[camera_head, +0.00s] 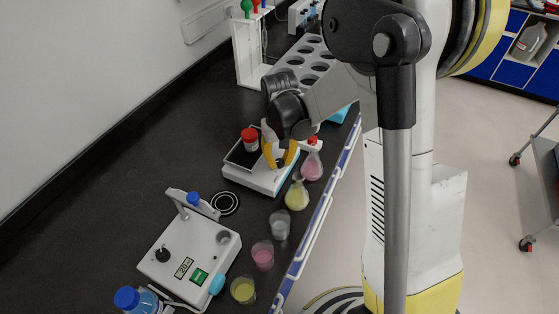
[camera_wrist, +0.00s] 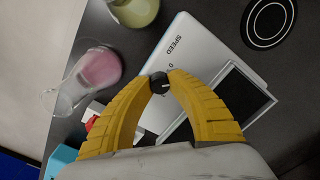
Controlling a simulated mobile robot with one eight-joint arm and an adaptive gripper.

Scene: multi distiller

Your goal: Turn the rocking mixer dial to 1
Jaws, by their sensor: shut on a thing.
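The rocking mixer (camera_head: 262,180) is a white box with a black top plate, standing on the dark bench. In the wrist view its white face (camera_wrist: 195,50) carries the word SPEED and a 0 beside a small black dial (camera_wrist: 160,90). The dial has a white mark. My gripper (camera_wrist: 160,78) has yellow fingers, closed around the dial from both sides. In the head view my gripper (camera_head: 280,162) reaches down onto the mixer, and the dial is hidden behind the fingers.
A red-capped bottle (camera_head: 250,141) stands at the mixer's plate. Pink (camera_head: 312,165) and yellow (camera_head: 297,193) flasks stand close by along the bench edge, with several beakers nearer. A white stirrer-like device (camera_head: 190,262) is at the front left. A rack with holes (camera_head: 305,62) is behind.

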